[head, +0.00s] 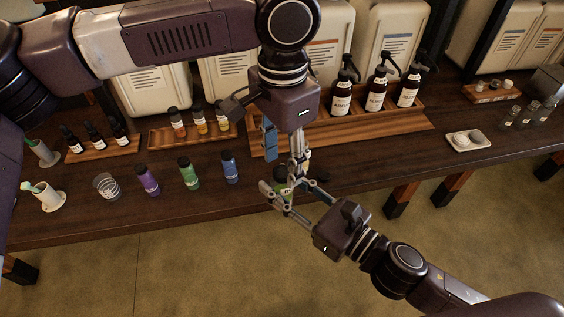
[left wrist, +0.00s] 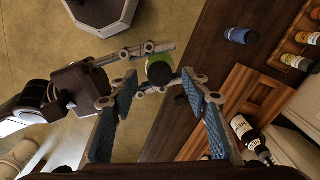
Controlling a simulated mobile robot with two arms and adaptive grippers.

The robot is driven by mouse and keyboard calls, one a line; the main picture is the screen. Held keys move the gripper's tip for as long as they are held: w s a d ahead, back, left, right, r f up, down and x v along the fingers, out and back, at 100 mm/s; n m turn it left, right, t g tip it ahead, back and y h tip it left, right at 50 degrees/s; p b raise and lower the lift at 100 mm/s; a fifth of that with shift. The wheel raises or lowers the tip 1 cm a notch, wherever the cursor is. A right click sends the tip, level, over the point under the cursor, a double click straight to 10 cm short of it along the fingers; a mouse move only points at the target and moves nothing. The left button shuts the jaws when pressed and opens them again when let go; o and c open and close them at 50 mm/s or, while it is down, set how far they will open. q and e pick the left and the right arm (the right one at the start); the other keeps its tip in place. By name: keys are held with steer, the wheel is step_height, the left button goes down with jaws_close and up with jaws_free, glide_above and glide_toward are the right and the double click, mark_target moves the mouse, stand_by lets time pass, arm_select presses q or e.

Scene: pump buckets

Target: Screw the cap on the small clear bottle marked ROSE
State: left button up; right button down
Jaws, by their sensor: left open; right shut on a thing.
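My right gripper (head: 292,194) is shut on a small bottle (head: 283,187) with a dark top and some green, held above the front of the counter. Its label is mostly hidden by fingers, so I cannot read a name. My left gripper (head: 286,160) is open, pointing down just above that bottle. In the left wrist view, the bottle (left wrist: 160,71) appears from above, between and beyond my left gripper's spread fingers (left wrist: 158,88). Several small clear bottles with dark tops (head: 527,113) stand at the far right; I cannot read ROSE on any.
Purple (head: 147,180), green (head: 188,173) and blue (head: 230,167) bottles stand left of my grippers, beside a clear cup (head: 107,186). A wooden rack (head: 335,133) holds dark pump bottles behind. A white dish (head: 467,140) stands at the right.

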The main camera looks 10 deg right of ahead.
arm_select(q)
step_height(320, 180, up, 11)
stand_by(0.3)
steer(key=shift+f, duration=0.15)
stand_by(0.3)
